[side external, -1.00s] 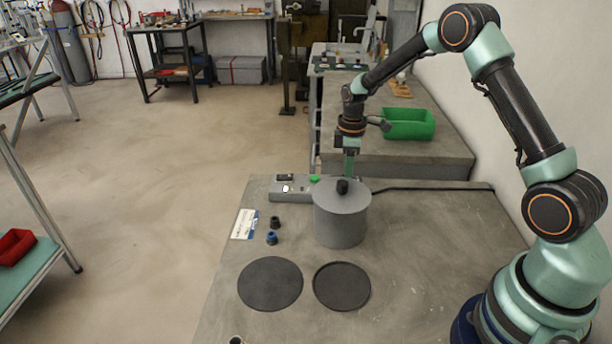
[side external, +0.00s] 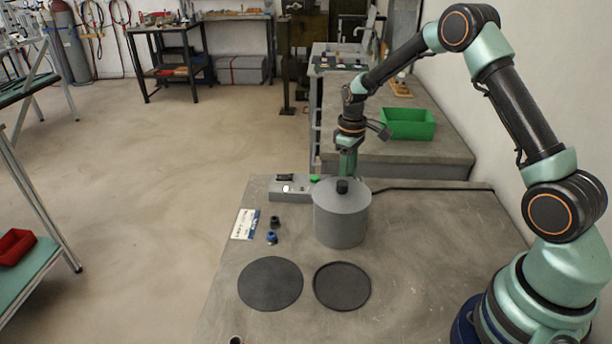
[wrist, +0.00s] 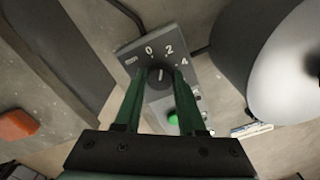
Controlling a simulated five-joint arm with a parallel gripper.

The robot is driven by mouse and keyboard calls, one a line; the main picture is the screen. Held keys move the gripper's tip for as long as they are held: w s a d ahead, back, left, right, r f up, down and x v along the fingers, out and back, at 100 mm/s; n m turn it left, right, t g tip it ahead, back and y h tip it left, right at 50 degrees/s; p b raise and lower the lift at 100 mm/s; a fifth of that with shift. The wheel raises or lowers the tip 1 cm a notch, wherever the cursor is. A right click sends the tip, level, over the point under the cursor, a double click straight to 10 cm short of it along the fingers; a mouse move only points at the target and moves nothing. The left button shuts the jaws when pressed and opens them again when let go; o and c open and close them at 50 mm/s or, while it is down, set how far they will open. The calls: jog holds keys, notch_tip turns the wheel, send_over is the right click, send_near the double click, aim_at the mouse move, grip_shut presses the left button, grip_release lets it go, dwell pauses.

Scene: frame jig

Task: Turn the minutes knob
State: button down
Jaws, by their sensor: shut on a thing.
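A grey control box (side external: 292,189) lies on the bench behind the pot. In the wrist view a dark round knob (wrist: 160,77) sits on the box's panel (wrist: 197,68), next to white marks 0, .2 and .4. A pale line on the knob points up, roughly between 0 and .2. A small label beside the dial is too small to read. My gripper (wrist: 158,83) is shut on this knob, one green finger on each side. In the side view the fingertips and the knob are hidden behind the grey pot (side external: 341,218); my gripper (side external: 348,164) shows above it.
The pot stands close in front of my gripper. A green button (wrist: 173,119) is beside the knob on the box. Two small knobs (side external: 272,237) and two dark discs (side external: 270,284) lie on the bench. A black cable runs right from the box.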

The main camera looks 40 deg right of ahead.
jog(key=m, duration=0.6)
jog(key=shift+m, duration=0.3)
jog(key=m, duration=0.5)
dwell(0.4)
jog(key=shift+c, duration=2.4)
grip_release()
notch_tip(320, 180, up, 12)
